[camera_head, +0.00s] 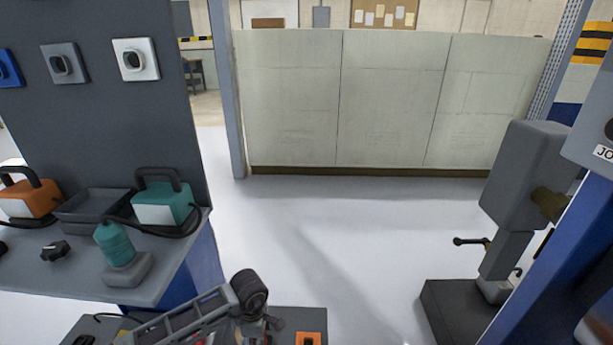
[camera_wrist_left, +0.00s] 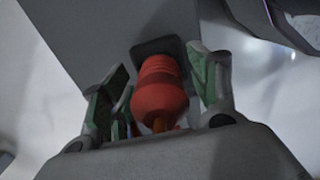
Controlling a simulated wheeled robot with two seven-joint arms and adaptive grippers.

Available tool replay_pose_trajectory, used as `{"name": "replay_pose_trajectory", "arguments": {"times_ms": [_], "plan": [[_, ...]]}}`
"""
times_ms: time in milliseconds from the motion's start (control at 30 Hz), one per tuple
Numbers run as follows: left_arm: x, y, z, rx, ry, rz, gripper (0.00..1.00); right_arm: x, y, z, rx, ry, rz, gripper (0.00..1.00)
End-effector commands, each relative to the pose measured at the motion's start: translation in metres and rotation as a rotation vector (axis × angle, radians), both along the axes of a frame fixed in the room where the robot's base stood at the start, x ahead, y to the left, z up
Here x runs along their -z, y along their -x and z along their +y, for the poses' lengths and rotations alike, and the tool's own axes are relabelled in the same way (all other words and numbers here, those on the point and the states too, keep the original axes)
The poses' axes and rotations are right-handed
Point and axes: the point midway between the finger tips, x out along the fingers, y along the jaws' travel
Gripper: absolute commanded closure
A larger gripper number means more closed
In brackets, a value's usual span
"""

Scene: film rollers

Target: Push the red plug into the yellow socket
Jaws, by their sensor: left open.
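In the left wrist view a rounded red plug (camera_wrist_left: 163,88) stands in a dark square base, between the two green-padded fingers of my left gripper (camera_wrist_left: 160,80). The gripper is open, with a finger on each side of the plug. A gap shows beside the right finger; contact at the left finger cannot be told. In the head view a grey jointed arm part lies at the bottom, with small red bits behind it. I see no yellow socket; the wall panel carries a blue (camera_head: 9,68), a grey (camera_head: 64,63) and a white socket (camera_head: 135,60). My right gripper is not in view.
The left bench (camera_head: 165,280) holds an orange box (camera_head: 30,200), a teal box (camera_head: 165,212), a dark tray (camera_head: 92,205), a black knob (camera_head: 55,251) and a teal plug (camera_head: 114,243) on a grey base. A grey machine (camera_head: 525,180) stands right. The middle floor is clear.

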Motion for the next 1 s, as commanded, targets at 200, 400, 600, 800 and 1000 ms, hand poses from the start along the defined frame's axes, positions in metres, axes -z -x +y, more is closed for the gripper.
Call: {"name": "replay_pose_trajectory", "arguments": {"times_ms": [200, 400, 600, 800, 1000], "plan": [[0.0058, 0.0, -0.0006, 0.001, 0.001, -0.001, 0.39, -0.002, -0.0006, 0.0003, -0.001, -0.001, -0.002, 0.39], [0.0061, 0.0, -0.0005, 0.001, 0.001, -0.001, 0.39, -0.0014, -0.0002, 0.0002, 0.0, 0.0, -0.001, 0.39], [0.0061, 0.0, -0.0005, 0.001, 0.001, -0.001, 0.39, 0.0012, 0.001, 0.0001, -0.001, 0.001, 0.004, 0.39], [0.0058, 0.0, -0.0001, 0.001, 0.0, -0.001, 0.39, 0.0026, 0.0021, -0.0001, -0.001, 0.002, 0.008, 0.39], [0.0061, 0.0002, 0.0, 0.001, 0.0, 0.0, 0.39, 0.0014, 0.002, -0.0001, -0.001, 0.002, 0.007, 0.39]]}}
